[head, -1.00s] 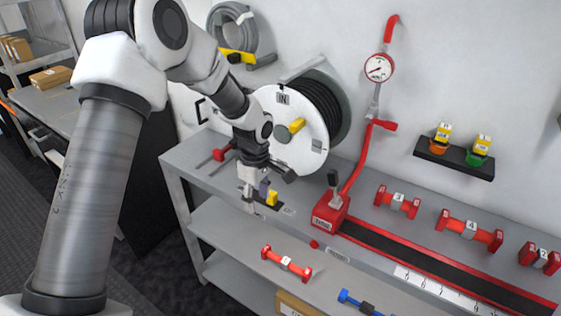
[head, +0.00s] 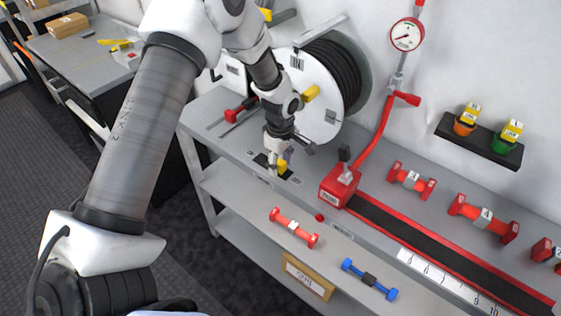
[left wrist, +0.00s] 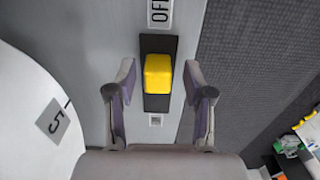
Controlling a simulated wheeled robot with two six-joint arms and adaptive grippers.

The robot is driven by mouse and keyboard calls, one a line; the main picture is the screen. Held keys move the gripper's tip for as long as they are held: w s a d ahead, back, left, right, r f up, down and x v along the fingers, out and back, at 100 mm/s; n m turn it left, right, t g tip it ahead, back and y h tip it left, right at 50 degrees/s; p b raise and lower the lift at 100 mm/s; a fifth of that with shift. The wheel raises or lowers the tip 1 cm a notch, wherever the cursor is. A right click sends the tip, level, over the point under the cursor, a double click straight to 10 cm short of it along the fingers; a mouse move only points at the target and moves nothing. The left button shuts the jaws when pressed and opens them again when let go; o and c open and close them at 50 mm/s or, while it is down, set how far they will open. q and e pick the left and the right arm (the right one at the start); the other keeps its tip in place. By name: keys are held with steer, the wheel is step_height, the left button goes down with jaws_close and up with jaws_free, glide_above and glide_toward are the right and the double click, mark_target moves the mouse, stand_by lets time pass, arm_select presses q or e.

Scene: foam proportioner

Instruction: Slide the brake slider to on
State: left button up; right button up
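The brake slider's yellow knob (left wrist: 158,74) sits on a short black track (left wrist: 158,102), near its middle, with the OFF label (left wrist: 159,12) beyond one end. A small label lies at the other end, too small to read. In the head view the knob (head: 282,167) is partly hidden by my left gripper (head: 279,168), at the bench's front edge. In the left wrist view my left gripper (left wrist: 158,78) is open, one finger on each side of the knob, with gaps visible on both sides. My right gripper is not in view.
A white hose reel disc (head: 312,98) stands behind my left gripper. A red base with a lever (head: 340,186) is to its right, with a red-edged black track beyond. Red (head: 293,227) and blue (head: 369,279) couplings lie on the lower shelf.

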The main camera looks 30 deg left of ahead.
mark_target(263, 161)
arm_select(q)
steer(key=shift+w+f, duration=0.1)
jaws_close()
steer(key=shift+a, duration=0.35)
steer(key=a+p, duration=0.1)
steer(key=a, duration=0.1)
steer(key=a+p, duration=0.1)
steer(key=a, duration=0.2)
steer(key=shift+w+a+p, duration=0.2)
steer(key=shift+a+p, duration=0.15)
steer(key=shift+d, duration=0.15)
steer(key=shift+c, duration=0.5)
jaws_free()
steer(key=shift+o, duration=0.8)
steer(key=shift+a, duration=0.3)
steer(key=shift+w, duration=0.1)
step_height(263, 161, up, 12)
steer(key=shift+f, duration=0.1)
